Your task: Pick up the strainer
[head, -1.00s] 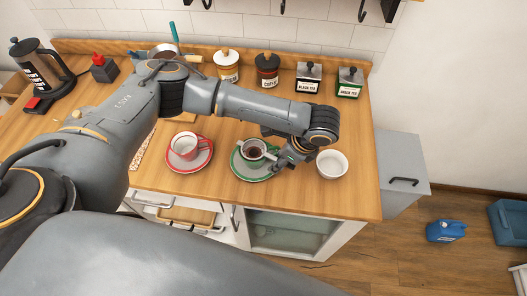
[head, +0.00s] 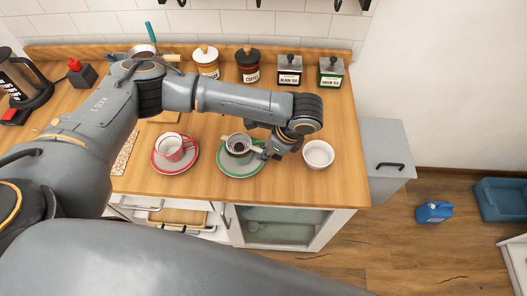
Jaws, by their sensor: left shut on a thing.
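The strainer (head: 237,143), a small round grey piece with a dark mesh, is at the green cup (head: 240,158). It appears slightly above the cup's rim, though the gap is hard to judge. The cup stands on a green saucer (head: 237,173). My left gripper (head: 262,150) comes down at the right of the cup and is shut on the strainer's right side. Its fingers hide the strainer's handle. My right gripper is not in view.
A red cup (head: 170,148) on a red saucer (head: 161,168) stands to the left. A white bowl (head: 318,154) is close to the right of my left gripper. Several jars, including a coffee jar (head: 248,67), line the back. The counter's right front (head: 345,185) is clear.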

